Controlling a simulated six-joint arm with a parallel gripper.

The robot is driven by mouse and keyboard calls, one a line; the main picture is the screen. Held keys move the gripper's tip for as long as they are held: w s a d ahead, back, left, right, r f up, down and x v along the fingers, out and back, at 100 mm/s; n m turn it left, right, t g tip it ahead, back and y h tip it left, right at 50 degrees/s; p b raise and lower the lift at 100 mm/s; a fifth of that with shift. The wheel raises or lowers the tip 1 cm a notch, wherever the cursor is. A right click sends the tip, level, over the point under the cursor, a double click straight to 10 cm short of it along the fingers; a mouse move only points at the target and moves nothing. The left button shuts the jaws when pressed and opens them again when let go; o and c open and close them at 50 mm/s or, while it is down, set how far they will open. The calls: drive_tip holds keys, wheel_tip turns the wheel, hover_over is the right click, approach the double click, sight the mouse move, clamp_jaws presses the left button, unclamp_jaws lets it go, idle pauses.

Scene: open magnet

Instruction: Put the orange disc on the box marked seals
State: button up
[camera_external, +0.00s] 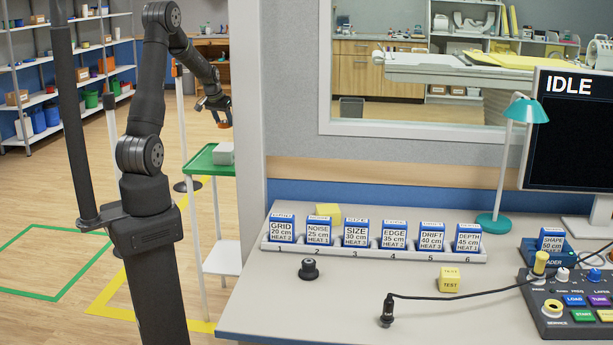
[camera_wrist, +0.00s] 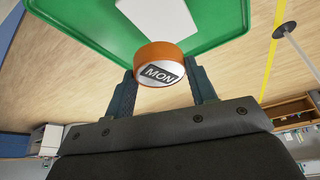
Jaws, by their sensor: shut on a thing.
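The orange disc (camera_wrist: 158,55) has a white face marked "MON" and sits between the two fingertips of my gripper (camera_wrist: 162,80) in the wrist view. My gripper is shut on it. In the external view my gripper (camera_external: 221,106) is at the end of the arm, with a small orange edge of the disc (camera_external: 224,125) under it. It is in the air above the green-topped stand. A pale box (camera_external: 223,155) lies on that stand, and part of it shows in the wrist view (camera_wrist: 160,16). I see no readable "seals" marking on any box.
The green tray top (camera_external: 200,160) of the stand is beside a wall edge (camera_external: 250,100). A desk (camera_external: 350,315) to the right holds a rack of labelled blocks (camera_external: 370,250), a lamp (camera_external: 500,160) and a control panel (camera_external: 575,300). Open floor lies left of the stand.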

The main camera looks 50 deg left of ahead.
sight(219, 123)
drive_tip(key=shift+w+a+r+n, duration=0.25)
drive_tip(key=shift+a+r+n, duration=0.25)
drive_tip(key=shift+a+r, duration=0.05)
drive_tip(key=shift+a+f, duration=0.1)
drive_tip(key=shift+f, duration=0.05)
wheel_tip(219, 123, down, 10)
drive_tip(key=shift+r, duration=0.25)
drive_tip(key=shift+f, duration=0.15)
drive_tip(key=o, duration=1)
drive_tip(key=v, duration=1.2)
drive_tip(key=shift+w, duration=0.2)
